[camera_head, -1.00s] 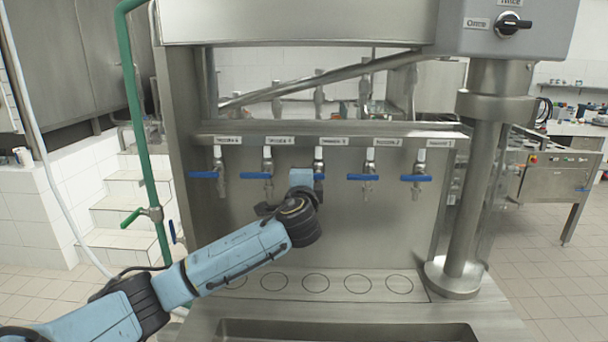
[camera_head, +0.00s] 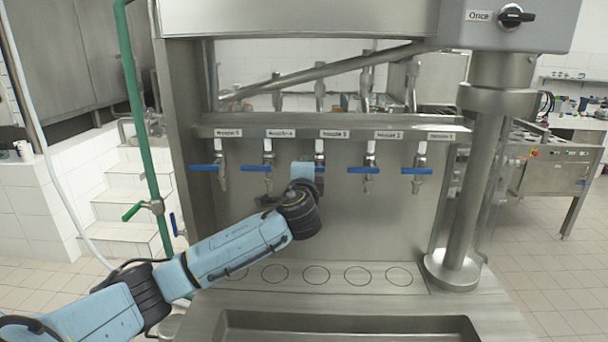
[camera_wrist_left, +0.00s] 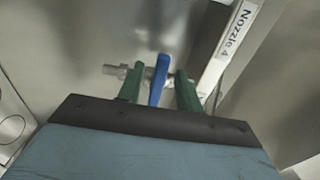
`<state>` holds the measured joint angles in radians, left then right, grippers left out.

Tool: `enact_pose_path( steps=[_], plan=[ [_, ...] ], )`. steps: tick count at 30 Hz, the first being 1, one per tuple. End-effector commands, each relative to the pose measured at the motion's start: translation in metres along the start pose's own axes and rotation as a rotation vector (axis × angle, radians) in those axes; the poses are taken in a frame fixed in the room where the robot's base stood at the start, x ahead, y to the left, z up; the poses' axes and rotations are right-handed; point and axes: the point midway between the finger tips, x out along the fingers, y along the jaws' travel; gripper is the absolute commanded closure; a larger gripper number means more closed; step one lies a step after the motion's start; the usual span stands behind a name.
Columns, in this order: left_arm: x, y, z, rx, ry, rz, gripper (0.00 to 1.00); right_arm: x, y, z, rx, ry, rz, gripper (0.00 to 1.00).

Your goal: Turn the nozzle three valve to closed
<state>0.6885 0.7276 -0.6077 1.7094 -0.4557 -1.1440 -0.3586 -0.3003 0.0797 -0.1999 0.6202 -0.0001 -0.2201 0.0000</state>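The nozzle 3 valve (camera_head: 320,147) is third in a row of valves under a labelled rail. In the head view its blue handle is mostly hidden behind my left gripper (camera_head: 302,172), which is just in front of it. In the left wrist view a blue handle (camera_wrist_left: 159,78) lies between the two green fingers (camera_wrist_left: 160,92), with small gaps on both sides. The gripper is open around it; touch is unclear. A "Nozzle 4" label (camera_wrist_left: 238,32) shows beside it. The handle's exact angle is hard to tell. My right gripper is not in view.
The nozzle 4 valve (camera_head: 268,152) is close on the left and the nozzle 2 valve (camera_head: 370,152) on the right, both with sideways blue handles. A thick steel column (camera_head: 470,190) stands at the right, and a green pipe (camera_head: 145,130) at the left. The panel below the valves is clear.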

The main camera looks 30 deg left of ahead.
Motion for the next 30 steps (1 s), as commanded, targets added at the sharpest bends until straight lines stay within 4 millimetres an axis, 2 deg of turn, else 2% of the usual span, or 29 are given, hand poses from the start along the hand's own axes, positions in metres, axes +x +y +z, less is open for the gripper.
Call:
enact_pose_path(
  steps=[4,8,21,25,30],
  plan=[
    [-0.008,0.001,0.000,-0.001,0.001,0.000,0.65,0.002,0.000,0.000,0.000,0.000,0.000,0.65],
    [-0.025,0.002,-0.001,0.000,0.003,0.000,0.65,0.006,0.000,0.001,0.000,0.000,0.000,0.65],
    [-0.110,0.002,0.000,-0.001,0.003,0.000,0.65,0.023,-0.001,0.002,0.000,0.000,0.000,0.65],
    [-0.125,0.001,0.000,0.000,0.001,0.001,0.65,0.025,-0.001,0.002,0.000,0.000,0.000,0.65],
    [-0.133,0.001,0.000,0.000,0.000,0.001,0.65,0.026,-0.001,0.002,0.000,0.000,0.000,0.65]
  ],
)
